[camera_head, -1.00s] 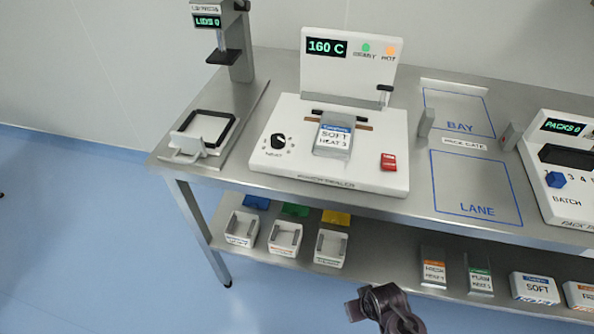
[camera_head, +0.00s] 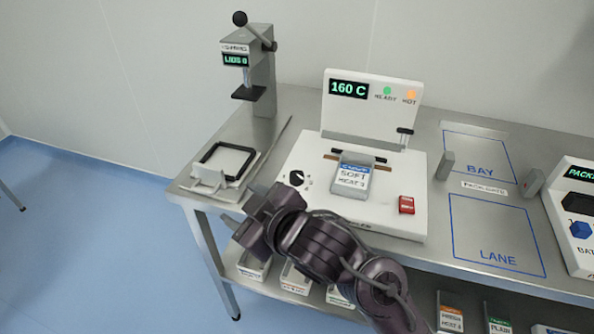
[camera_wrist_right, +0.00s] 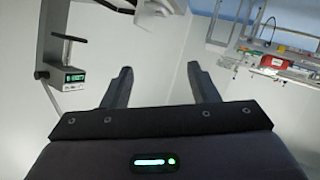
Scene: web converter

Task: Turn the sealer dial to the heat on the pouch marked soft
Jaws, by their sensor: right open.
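The sealer (camera_head: 400,215) is a white machine on the metal bench with a display reading 160 C and lit READY and HOT lamps. Its black dial (camera_head: 297,178) is at the left of its top face; the setting cannot be read. The pouch (camera_head: 351,178) marked SOFT, HEAT 3 lies on the sealer's middle. My right gripper (camera_head: 255,222) is in front of the bench's front left edge, left of and nearer than the dial, apart from it. In the right wrist view its fingers (camera_wrist_right: 160,88) are spread and empty. My left gripper is not in view.
A lid press (camera_head: 262,75) and a tray with a black frame (camera_head: 228,162) stand left of the sealer. A red button (camera_head: 406,205) is on the sealer's right. The marked BAY and LANE (camera_head: 497,230) areas are empty. Bins and packs sit on the lower shelf.

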